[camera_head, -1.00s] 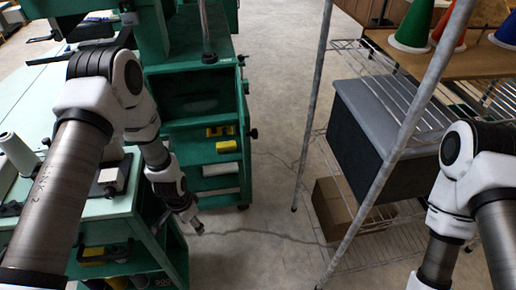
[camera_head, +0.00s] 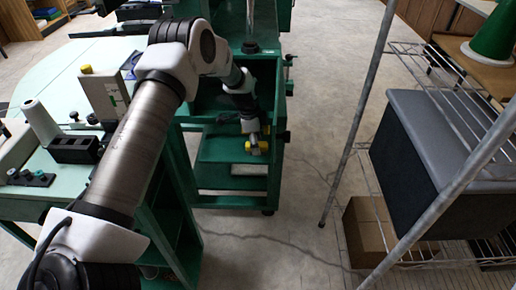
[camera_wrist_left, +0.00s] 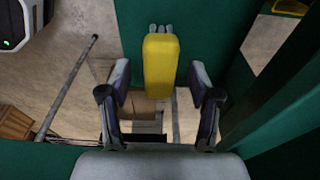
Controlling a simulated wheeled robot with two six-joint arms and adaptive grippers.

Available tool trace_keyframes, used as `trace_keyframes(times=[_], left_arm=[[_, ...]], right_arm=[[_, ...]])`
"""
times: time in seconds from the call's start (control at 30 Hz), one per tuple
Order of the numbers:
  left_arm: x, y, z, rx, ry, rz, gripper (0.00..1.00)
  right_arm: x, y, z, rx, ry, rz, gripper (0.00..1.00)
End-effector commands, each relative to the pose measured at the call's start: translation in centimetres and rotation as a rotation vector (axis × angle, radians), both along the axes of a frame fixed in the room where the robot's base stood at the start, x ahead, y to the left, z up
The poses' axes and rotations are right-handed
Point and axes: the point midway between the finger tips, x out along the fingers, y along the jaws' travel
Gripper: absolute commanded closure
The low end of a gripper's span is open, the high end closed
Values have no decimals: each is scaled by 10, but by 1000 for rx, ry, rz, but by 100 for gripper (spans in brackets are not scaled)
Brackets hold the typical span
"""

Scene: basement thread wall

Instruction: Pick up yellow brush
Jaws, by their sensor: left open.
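The yellow brush (camera_wrist_left: 160,65) is a yellow block with pale grey tips at its far end, seen in the left wrist view. My left gripper (camera_wrist_left: 159,78) is open, with one finger on each side of the brush and a visible gap on both sides. In the head view my left gripper (camera_head: 256,142) is at the green shelf unit, with small yellow parts showing around it. Which yellow part there is the brush I cannot tell. My right gripper is not in view.
The green shelf unit (camera_head: 230,178) has side walls close to my gripper. A green workbench (camera_head: 50,205) with tools and thread cones is at the left. A wire rack (camera_head: 405,48) with a dark bin (camera_head: 430,150) and a cardboard box (camera_head: 368,232) stands right. Floor between is clear.

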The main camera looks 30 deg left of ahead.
Motion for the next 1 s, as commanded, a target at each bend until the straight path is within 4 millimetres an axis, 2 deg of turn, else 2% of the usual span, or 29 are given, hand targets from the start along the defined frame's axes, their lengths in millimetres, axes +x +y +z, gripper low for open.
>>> trace_keyframes(times=[0.03,0.1,0.27,0.37,0.43,0.47,0.8,1.0], left_arm=[[1,-1,-8,2,1,-1,38],[1,-1,-12,1,-1,-1,38],[1,-2,-12,1,-1,0,38],[1,-2,-12,1,-1,0,69],[1,-2,-12,1,-1,0,94],[1,-2,-12,1,-1,0,100],[1,-2,-11,0,0,0,100],[1,-2,6,1,-1,0,100]], right_arm=[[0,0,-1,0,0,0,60],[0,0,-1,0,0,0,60],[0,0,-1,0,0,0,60],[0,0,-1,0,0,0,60],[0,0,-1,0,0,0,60],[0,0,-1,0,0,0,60],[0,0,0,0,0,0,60],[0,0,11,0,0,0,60]])
